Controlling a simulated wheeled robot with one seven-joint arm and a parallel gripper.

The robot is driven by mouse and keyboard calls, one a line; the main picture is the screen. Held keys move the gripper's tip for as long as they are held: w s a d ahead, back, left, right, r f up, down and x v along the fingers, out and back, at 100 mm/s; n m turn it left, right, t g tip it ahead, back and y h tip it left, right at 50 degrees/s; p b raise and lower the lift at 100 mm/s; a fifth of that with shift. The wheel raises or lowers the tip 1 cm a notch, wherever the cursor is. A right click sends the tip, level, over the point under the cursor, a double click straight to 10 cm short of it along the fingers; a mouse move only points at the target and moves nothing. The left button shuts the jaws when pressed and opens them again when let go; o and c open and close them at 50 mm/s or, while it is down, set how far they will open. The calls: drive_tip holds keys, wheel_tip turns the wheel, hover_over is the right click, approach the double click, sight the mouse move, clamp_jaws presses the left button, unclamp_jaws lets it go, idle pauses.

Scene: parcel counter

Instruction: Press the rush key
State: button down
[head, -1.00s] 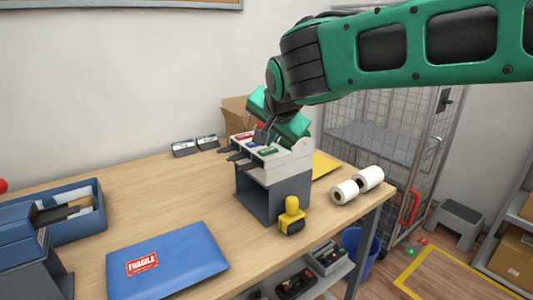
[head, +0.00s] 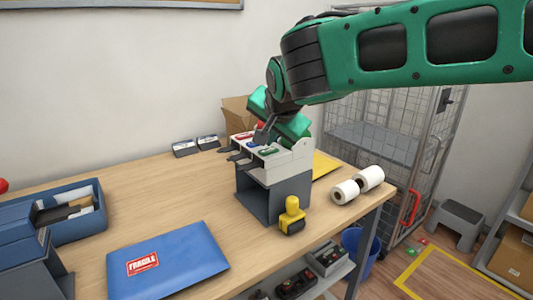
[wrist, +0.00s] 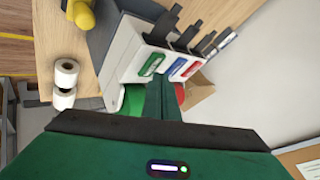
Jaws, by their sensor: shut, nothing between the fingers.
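A grey and white machine (head: 285,172) stands on the table. Its top carries green (wrist: 152,64), blue (wrist: 178,66) and red (wrist: 194,69) labelled keys in a row, with a black lever in front of each. The lettering is too small to read, so I cannot tell which is the rush key. My gripper (head: 263,134) is shut and empty over the top of the machine, close behind the blue key. In the wrist view its fingers (wrist: 162,88) point towards the green and blue keys. I cannot tell whether the tips touch anything.
A yellow-handled stamp (head: 292,214) stands before the machine; paper rolls (head: 346,192) lie to its right. A blue FRAGILE parcel (head: 190,262) and a blue tray (head: 78,230) lie left. A cardboard box (head: 236,113) is behind. The table's middle is clear.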

sight(270, 152)
drive_tip(key=shift+f, duration=0.15)
idle(0.5)
drive_tip(key=shift+f, duration=0.4)
idle(0.4)
drive_tip(key=shift+r, duration=0.6)
drive_tip(key=shift+r, duration=0.1)
wheel_tip(270, 152, up, 6)
drive_tip(key=shift+f, duration=0.1)
idle(0.6)
